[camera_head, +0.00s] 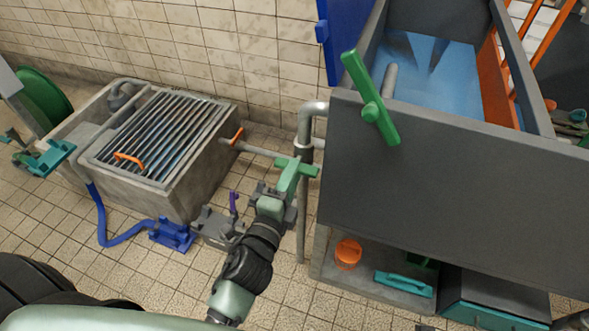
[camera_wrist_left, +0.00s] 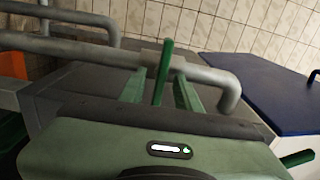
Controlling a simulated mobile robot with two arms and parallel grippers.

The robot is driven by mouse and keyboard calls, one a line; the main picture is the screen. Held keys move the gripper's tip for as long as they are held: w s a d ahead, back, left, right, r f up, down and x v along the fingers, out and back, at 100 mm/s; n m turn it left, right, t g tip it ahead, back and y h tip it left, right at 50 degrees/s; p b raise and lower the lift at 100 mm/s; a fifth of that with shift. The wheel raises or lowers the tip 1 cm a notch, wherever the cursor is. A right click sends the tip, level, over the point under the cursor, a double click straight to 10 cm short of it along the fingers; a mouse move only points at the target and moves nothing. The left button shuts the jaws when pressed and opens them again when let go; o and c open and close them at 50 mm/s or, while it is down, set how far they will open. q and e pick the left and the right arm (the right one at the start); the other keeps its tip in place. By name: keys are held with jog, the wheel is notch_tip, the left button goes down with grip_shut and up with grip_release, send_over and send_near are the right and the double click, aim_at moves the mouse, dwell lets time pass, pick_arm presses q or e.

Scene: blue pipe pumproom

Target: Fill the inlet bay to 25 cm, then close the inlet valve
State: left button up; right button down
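The grey bay (camera_head: 450,165) stands at the right in the head view, with blue water (camera_head: 435,65) inside. I see no readable level mark. A long green lever (camera_head: 370,100) sits tilted on its front wall. A grey pipe (camera_head: 303,125) runs down beside the bay, with a green valve handle (camera_head: 309,171) low on it. My left gripper (camera_head: 291,173) is at this handle. In the left wrist view my left gripper (camera_wrist_left: 160,92) is open, its green fingers on either side of an upright green lever (camera_wrist_left: 163,70), with gaps showing. My right gripper is not in view.
A concrete basin with a slatted grate (camera_head: 160,137) stands at the left, with an orange handle (camera_head: 130,158) on it. A blue hose (camera_head: 103,215) lies on the tiled floor. An orange-lidded pot (camera_head: 348,253) and a teal case (camera_head: 404,284) sit on a low shelf.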

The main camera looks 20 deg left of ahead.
pick_arm(q)
jog(key=s, duration=0.6)
jog(key=shift+a, duration=0.15)
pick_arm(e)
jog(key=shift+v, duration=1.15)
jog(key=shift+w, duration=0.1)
